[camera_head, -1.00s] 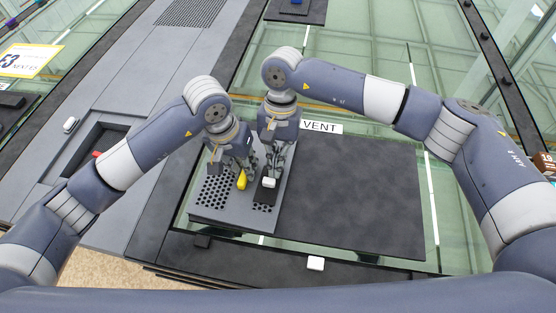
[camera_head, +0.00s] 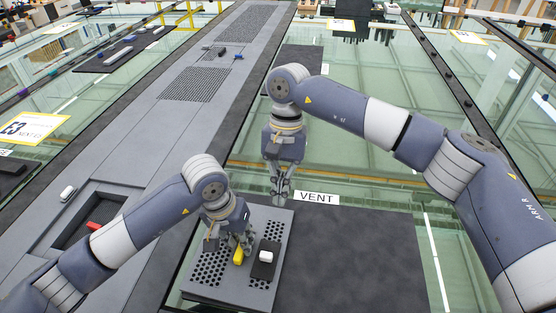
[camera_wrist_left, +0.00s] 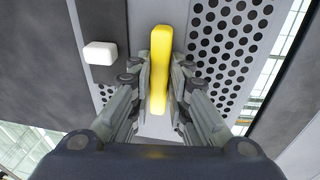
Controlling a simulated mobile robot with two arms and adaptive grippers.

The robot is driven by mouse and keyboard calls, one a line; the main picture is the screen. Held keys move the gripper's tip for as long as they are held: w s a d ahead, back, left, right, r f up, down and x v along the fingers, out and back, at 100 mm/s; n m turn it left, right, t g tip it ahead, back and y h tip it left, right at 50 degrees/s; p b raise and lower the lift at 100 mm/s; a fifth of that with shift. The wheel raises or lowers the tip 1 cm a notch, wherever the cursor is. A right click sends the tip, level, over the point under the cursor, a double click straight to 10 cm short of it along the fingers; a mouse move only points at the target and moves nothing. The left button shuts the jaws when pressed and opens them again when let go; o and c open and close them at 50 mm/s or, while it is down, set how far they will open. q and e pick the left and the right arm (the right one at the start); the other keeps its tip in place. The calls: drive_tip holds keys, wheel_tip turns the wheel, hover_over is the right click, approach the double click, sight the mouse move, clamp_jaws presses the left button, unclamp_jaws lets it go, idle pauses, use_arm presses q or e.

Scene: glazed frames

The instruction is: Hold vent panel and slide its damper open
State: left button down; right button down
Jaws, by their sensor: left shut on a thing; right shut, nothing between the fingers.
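The grey perforated vent panel (camera_head: 230,287) lies on the dark work surface, with a yellow handle (camera_head: 238,257) standing on it. My left gripper (camera_head: 239,244) is shut on the handle; the left wrist view shows the handle (camera_wrist_left: 160,65) between its fingers. The black damper plate (camera_head: 262,271) with its white knob (camera_head: 266,256) sits right of the handle. Holes show above and below the plate. The knob also shows in the left wrist view (camera_wrist_left: 100,52). My right gripper (camera_head: 280,194) is shut and empty, above the panel's far edge and clear of the knob.
A white VENT label (camera_head: 317,198) lies just beyond the panel. A bare dark mat (camera_head: 350,255) spreads to the panel's right. A recessed tray with a red item (camera_head: 94,226) is at the left. Green glass panes surround the bench.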

use_arm(q)
drive_tip(key=shift+s+a+f, duration=0.2)
drive_tip(key=shift+a+f, duration=0.05)
drive_tip(key=shift+f, duration=0.25)
drive_tip(key=c, duration=1.4)
unclamp_jaws()
drive_tip(key=shift+c, duration=0.2)
drive_tip(key=shift+w+a+f, duration=0.1)
drive_tip(key=shift+w+a, duration=0.05)
drive_tip(key=shift+w, duration=0.1)
